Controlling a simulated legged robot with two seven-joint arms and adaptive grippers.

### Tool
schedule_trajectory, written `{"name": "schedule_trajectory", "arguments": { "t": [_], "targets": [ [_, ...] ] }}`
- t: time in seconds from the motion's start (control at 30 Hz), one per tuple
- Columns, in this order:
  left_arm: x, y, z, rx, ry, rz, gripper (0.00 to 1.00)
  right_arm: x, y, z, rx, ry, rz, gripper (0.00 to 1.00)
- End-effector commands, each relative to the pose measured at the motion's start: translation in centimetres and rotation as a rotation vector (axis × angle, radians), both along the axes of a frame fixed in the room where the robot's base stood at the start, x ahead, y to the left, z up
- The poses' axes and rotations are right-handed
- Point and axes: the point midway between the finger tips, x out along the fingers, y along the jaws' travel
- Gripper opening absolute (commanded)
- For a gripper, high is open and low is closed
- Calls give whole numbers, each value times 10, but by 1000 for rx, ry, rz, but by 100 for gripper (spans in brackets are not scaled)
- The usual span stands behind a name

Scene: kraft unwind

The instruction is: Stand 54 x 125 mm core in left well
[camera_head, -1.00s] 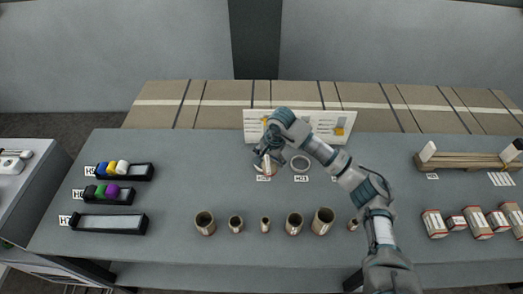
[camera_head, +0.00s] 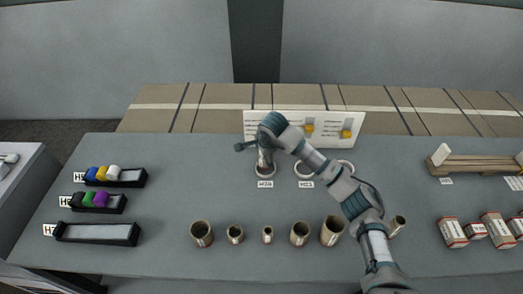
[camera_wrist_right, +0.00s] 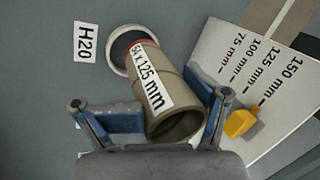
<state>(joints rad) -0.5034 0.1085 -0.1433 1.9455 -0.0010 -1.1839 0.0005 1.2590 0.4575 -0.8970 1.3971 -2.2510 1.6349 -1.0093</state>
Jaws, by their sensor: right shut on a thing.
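The 54 x 125 mm core (camera_wrist_right: 160,98) is a tan tube with a white label and a reddish band at its far end. My right gripper (camera_wrist_right: 150,112) is shut on it, with a blue-padded finger on each side. The core's far end overlaps the left well (camera_wrist_right: 117,50), a white ring with a dark middle beside the H20 label (camera_wrist_right: 85,42). I cannot tell whether that end is inside the ring or above it. In the head view my right gripper (camera_head: 260,146) is over the left well (camera_head: 258,174), partly hiding it. My left gripper is not in view.
Two more white rings, the middle one (camera_head: 300,173) and a right one (camera_head: 349,165), lie to the right. A white board (camera_head: 290,122) with orange markers stands close behind. Several tan cores, including a large one (camera_head: 332,231), stand in a front row. Black trays (camera_head: 98,234) are at left.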

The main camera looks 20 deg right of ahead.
Motion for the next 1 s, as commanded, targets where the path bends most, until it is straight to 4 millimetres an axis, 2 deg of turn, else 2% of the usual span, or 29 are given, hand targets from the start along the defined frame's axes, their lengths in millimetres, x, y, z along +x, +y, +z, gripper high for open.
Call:
{"name": "schedule_trajectory", "arguments": {
  "t": [0.37,0.8,1.0],
  "targets": [
    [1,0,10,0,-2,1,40,0,0,-5,0,0,0,14],
    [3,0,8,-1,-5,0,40,-1,1,-11,-3,31,-13,14],
    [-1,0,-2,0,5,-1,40,-2,2,-18,-6,70,-31,14]
  ]
}}
